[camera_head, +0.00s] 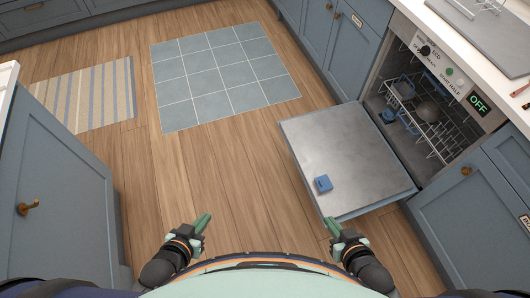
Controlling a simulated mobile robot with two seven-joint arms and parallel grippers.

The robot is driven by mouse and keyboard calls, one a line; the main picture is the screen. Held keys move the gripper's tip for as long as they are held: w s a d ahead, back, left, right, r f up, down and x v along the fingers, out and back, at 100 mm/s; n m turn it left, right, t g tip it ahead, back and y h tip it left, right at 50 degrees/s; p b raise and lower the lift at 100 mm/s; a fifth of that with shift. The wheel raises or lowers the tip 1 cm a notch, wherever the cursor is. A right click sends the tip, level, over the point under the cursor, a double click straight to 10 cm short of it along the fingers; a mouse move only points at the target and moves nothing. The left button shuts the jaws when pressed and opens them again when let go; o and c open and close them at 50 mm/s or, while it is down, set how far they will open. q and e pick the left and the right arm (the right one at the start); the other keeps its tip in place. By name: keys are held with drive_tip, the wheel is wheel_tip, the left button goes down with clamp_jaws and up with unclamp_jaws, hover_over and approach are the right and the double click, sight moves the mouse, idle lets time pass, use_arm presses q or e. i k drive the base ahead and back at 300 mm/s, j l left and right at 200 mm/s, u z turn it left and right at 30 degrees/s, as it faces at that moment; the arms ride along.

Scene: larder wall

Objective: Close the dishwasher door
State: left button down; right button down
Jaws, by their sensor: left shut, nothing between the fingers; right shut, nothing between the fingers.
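The dishwasher (377,96) is built into the cabinets at the right. Its door (345,145) is folded down and lies open, its grey inner face up, with a small blue piece (323,184) on it near the front corner. My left gripper (204,221) is shut and empty above the wooden floor, well left of the door. My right gripper (331,224) is shut and empty, close to the door's near corner in the picture; I cannot tell whether it touches.
A wire rack (437,136) with dishes is inside the dishwasher. Blue cabinets stand beside it, and another cabinet (62,200) is at the left. A tiled patch (220,75) and striped rug (90,95) lie on the floor. The floor (210,165) left of the door is clear.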

sight(340, 141)
drive_tip(key=i+j+u, duration=0.35)
drive_tip(key=i, duration=0.15)
drive_tip(key=i+u, duration=0.35)
drive_tip(key=i, duration=0.2)
drive_tip(key=i+j+z, duration=0.1)
drive_tip(key=i+z, duration=0.4)
drive_tip(key=i+j+z, duration=0.3)
drive_tip(key=i+z, duration=0.15)
drive_tip(key=i+j+z, duration=0.1)
drive_tip(key=z, duration=0.4)
drive_tip(key=i+j+z, duration=0.15)
drive_tip(key=z, duration=0.35)
drive_tip(key=i+j+z, duration=0.2)
drive_tip(key=z, duration=0.3)
drive_tip(key=j+z, duration=0.3)
drive_tip(key=z, duration=0.2)
drive_tip(key=i+j+z, duration=0.1)
drive_tip(key=j+z, duration=0.2)
drive_tip(key=z, duration=0.2)
